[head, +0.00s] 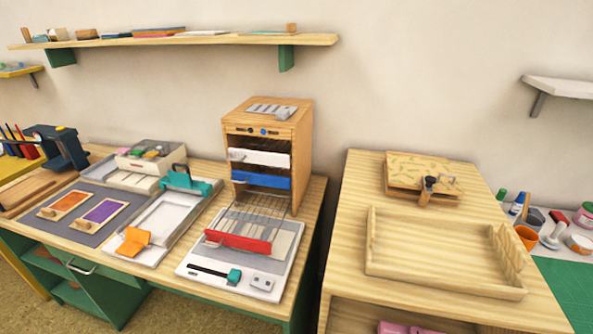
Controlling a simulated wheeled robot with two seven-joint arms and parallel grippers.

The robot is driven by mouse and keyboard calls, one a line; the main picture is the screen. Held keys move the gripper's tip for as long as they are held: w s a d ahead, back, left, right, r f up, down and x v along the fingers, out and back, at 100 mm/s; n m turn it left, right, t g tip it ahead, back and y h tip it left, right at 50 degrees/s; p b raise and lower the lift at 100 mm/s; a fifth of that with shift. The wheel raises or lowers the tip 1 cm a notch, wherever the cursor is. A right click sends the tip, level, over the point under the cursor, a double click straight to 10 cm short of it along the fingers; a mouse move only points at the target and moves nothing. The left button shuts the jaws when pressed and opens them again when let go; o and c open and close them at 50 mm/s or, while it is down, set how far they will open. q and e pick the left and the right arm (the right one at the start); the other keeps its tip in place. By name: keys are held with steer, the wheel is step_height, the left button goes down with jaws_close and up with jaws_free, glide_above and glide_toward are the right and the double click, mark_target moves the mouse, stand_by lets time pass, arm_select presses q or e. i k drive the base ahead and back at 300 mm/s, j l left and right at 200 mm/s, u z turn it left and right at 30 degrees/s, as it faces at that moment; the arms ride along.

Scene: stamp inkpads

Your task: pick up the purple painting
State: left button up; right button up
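A flat light-framed piece with a purple rectangle (104,211) lies on a grey mat (86,238) at the left of the workbench; it is the only purple picture-like thing I see there. A small wooden knob or block sits at its lower left end. A similar piece with an orange rectangle (68,202) lies beside it on the left, apart from it. Neither of my grippers is in the head view, and nothing covers the purple piece.
Right of the mat are a white tray (165,222) with a teal tool (187,181) and an orange piece (132,242). A wooden cabinet (302,150) stands behind a white board with a red bar (237,242). A box of small blocks (150,164) stands behind the mat.

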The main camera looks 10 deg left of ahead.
mark_target(99, 216)
steer(key=u, duration=1.75)
